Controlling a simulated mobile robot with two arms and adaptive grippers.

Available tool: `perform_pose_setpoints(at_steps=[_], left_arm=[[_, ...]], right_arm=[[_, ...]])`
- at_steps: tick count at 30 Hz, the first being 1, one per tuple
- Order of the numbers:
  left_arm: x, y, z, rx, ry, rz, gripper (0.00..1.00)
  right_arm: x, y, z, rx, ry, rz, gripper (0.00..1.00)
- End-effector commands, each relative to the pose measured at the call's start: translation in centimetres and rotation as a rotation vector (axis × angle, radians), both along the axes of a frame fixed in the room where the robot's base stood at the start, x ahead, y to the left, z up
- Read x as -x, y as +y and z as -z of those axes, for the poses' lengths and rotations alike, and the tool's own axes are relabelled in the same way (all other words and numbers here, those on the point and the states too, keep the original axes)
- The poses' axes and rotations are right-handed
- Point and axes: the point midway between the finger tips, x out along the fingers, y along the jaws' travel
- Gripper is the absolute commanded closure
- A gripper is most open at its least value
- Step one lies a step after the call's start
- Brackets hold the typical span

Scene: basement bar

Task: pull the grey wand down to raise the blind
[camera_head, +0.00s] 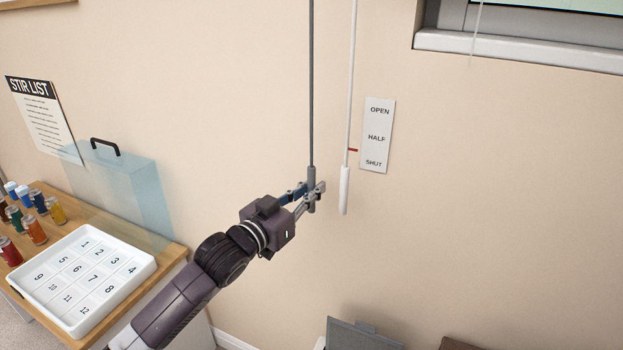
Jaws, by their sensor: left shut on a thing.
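The grey wand (311,90) hangs straight down from above the top edge of the view and ends in a thicker grey handle (311,176). My left gripper (313,190) is shut on this handle, with its fingers on either side of it. A white wand (351,80) with a white handle (344,190) hangs just to the right, apart from the gripper. A red pointer (353,150) by the white wand lies between HALF and SHUT on the label plate (377,136), nearer HALF. The blind itself is not clearly visible. My right gripper is not in view.
A window sill (520,50) is at the upper right. At the left, a wooden counter (180,252) holds a numbered white tray (150,265), several small bottles (34,229) and a clear box with a black handle (105,146). A grey object (355,338) stands at the bottom.

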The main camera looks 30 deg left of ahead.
Motion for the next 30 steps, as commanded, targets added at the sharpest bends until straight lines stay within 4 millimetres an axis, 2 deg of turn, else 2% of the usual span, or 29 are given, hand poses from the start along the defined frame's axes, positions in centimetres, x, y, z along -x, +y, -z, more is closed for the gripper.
perform_pose_setpoints(at_steps=[1,6,12,15,21,30], left_arm=[[0.0,-0.1,3.2,0.004,0.011,0.0,1.0],[0.1,-0.1,8.8,0.002,0.012,0.0,1.0],[0.1,0.0,14.2,0.003,0.01,0.0,1.0],[0.0,0.0,16.3,0.003,0.009,0.0,1.0],[0.0,0.0,18.8,0.0,0.008,0.0,1.0],[0.0,0.0,19.7,0.0,0.008,0.0,1.0]], right_arm=[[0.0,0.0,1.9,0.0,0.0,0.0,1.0],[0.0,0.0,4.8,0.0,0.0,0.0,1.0],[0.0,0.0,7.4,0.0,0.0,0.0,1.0],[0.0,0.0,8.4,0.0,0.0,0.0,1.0],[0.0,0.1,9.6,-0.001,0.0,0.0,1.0],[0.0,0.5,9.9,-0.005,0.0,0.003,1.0]])
